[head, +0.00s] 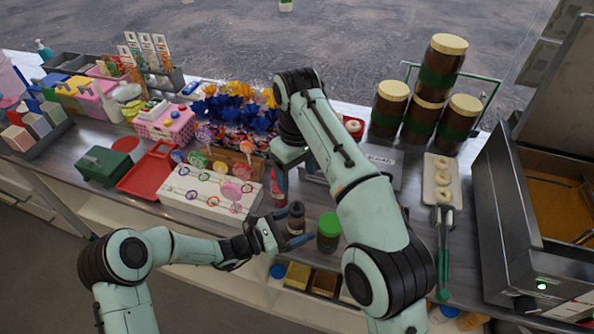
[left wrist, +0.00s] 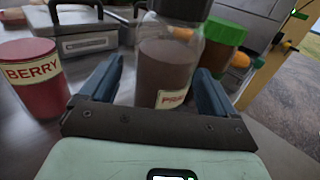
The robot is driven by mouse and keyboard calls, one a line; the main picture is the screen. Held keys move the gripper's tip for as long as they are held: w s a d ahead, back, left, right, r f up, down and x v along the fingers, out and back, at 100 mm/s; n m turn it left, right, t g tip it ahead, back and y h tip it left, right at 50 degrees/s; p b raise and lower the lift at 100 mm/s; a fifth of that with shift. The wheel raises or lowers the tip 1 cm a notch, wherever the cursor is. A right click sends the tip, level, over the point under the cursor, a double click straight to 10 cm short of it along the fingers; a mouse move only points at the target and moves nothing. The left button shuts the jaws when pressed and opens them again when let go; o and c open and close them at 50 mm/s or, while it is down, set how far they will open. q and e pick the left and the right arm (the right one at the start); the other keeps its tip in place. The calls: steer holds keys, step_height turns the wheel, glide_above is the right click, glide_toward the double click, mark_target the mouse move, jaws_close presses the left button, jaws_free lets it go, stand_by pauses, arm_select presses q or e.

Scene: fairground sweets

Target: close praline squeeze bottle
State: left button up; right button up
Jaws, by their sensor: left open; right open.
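The praline squeeze bottle (head: 296,218) stands upright near the counter's front edge, dark brown in the head view. In the left wrist view the bottle (left wrist: 170,72) is clear with brown filling and a partly visible label starting "PRA". Its top is cut off there, and I cannot tell its cap's state. My left gripper (head: 291,230) is open, with its blue fingers (left wrist: 157,85) on either side of the bottle; contact is unclear. My right gripper (head: 286,158) is open above and behind the bottle, near the red berry bottle (head: 279,188); its fingertips are hard to make out.
The berry bottle (left wrist: 35,78) stands left in the wrist view. A green-lidded jar (head: 328,232) stands close right of the praline bottle. A white lollipop stand (head: 205,205) is to the left. Large brown jars (head: 388,108) stand at the back, and a metal fryer-like machine (head: 535,230) at right.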

steer(key=shift+s+f+b, duration=0.25)
steer(key=shift+f+b, duration=0.55)
steer(key=shift+f, duration=0.4)
arm_select(q)
steer(key=v, duration=1.3)
steer(key=shift+a, duration=0.2)
steer(key=shift+s, duration=0.15)
